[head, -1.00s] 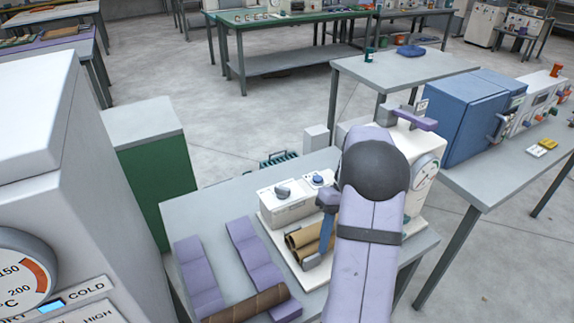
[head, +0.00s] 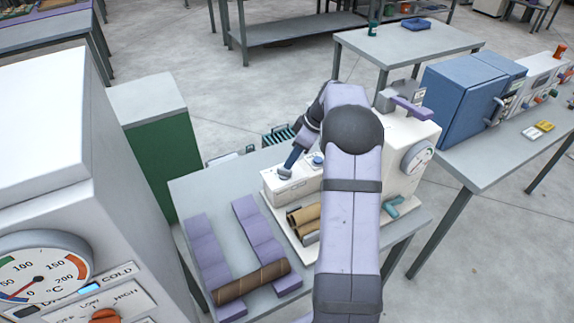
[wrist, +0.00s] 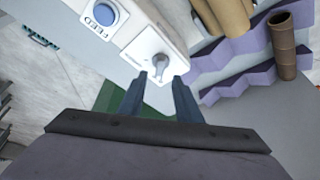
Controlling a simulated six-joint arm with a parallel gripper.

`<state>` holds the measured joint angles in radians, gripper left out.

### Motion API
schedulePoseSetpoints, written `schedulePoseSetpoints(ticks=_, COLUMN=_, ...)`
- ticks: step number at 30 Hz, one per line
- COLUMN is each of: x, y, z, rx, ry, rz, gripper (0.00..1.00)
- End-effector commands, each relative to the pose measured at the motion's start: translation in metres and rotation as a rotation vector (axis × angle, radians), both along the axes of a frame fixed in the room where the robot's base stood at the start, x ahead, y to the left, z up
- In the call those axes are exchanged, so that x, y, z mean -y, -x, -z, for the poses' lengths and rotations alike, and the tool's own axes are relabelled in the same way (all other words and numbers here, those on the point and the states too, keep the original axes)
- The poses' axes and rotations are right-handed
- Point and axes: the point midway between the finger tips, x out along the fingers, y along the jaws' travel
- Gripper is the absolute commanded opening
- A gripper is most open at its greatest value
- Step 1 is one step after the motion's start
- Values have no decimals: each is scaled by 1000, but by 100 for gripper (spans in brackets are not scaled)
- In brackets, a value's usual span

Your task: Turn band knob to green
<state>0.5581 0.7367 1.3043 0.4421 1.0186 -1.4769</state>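The grey knob (wrist: 162,65) sits on a white dial plate on the white control box (wrist: 125,32) in the wrist view. Its label and any colour marks are too small to read; no green mark shows on the plate. My gripper (wrist: 160,80) is open, its two blue-grey fingertips apart just short of the knob, one towards each side of it. I cannot tell whether they touch it. In the head view my gripper (head: 290,163) points down at the left part of the control box (head: 296,187), and the knob (head: 284,172) is partly hidden.
A blue button (wrist: 100,12) labelled FEED is beside the knob. Brown tubes (head: 304,214) lie in front of the box. A purple cradle (head: 258,232) holds another brown tube (head: 250,282). A dial gauge (head: 416,157) stands right. A large gauge machine (head: 45,130) is at left.

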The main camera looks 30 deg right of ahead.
Motion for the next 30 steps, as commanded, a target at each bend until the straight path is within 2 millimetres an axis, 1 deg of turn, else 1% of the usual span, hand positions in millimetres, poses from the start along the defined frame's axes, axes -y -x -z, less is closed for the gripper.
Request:
schedulePoseSetpoints(ticks=6, x=-8, y=-8, z=25, rx=-4, ry=-3, rz=0, gripper=31)
schedulePoseSetpoints(ticks=12, x=-13, y=-14, z=44, rx=-3, ry=-2, rz=0, gripper=31)
schedulePoseSetpoints(ticks=17, x=-14, y=-16, z=51, rx=-2, ry=0, rz=1, gripper=31)
schedulePoseSetpoints(ticks=24, x=-14, y=-16, z=52, rx=-1, ry=0, rz=1, gripper=31)
schedulePoseSetpoints(ticks=25, x=-14, y=-16, z=52, rx=-1, ry=0, rz=1, gripper=29)
schedulePoseSetpoints(ticks=28, x=-14, y=-16, z=52, rx=-2, ry=0, rz=1, gripper=5)
schedulePoseSetpoints(ticks=29, x=-14, y=-16, z=52, rx=-2, ry=0, rz=1, gripper=0)
schedulePoseSetpoints(ticks=30, x=-14, y=-16, z=52, rx=-2, ry=0, rz=1, gripper=0)
